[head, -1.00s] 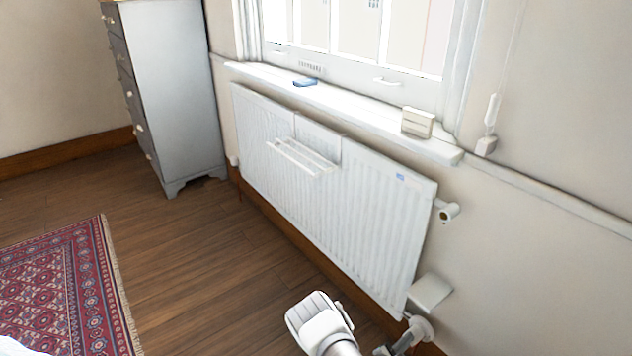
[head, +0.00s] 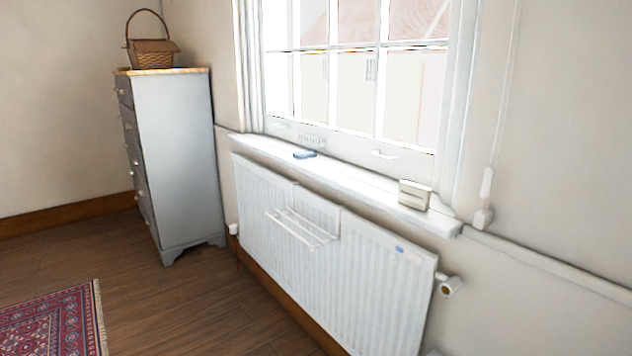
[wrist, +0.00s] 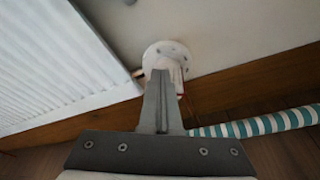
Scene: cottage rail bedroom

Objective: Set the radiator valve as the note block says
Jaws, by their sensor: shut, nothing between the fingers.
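The white radiator (head: 330,260) hangs under the window. A white round fitting, which looks like the radiator valve (wrist: 172,52), is in the wrist view beside the radiator's lower corner. My gripper (wrist: 160,76) is shut, with its fingertips in front of this fitting and overlapping it; I cannot tell if they touch. The fingers hide part of the fitting, and no setting can be read on it. A small cream block, perhaps the note block (head: 415,194), stands at the right end of the windowsill; no writing on it is legible. My gripper is outside the head view.
A fitting (head: 449,286) sticks out of the radiator's upper right end. A rack (head: 300,228) hangs on its front. A teal-and-white striped roll (wrist: 260,124) lies right of my gripper. A blue item (head: 305,154) is on the windowsill (head: 350,180). A drawer chest (head: 180,160) stands left.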

